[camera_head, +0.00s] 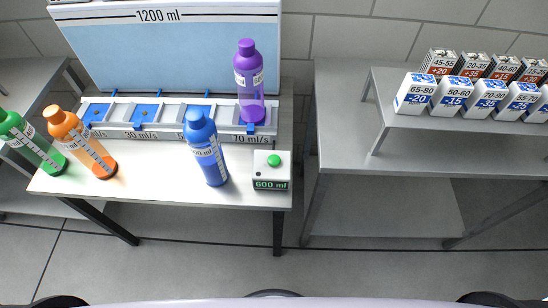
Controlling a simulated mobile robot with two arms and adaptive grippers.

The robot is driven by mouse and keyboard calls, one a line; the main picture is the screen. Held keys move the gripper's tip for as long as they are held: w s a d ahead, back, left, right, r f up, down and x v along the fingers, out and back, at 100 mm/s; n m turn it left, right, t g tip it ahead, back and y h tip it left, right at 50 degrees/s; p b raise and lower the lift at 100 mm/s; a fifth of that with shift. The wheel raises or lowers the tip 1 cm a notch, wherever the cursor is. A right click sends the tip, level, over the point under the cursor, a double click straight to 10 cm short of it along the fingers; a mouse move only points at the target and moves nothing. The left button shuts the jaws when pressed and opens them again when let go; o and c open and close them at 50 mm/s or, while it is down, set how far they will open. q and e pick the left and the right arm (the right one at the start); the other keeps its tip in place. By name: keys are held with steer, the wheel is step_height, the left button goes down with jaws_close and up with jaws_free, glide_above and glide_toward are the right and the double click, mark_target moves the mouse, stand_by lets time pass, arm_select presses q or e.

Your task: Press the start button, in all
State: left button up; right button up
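The green round start button (274,160) sits on top of a small white box (262,170) at the right end of the white table. The dark display on the box's front reads "600 ml". A purple bottle (249,85) stands upright in the rightmost slot of the rack (170,128), by the "70 ml/s" label. A blue bottle (205,150) stands on the table in front of the rack, left of the button box. An orange bottle (80,143) and a green bottle (32,143) stand at the table's left. Neither gripper is in view.
A large blue panel marked "1200 ml" (170,50) stands behind the rack. The other blue rack slots look empty. A grey table (345,95) at right bears a raised shelf (460,125) with several labelled boxes. A gap separates the two tables, and the floor in front is clear.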

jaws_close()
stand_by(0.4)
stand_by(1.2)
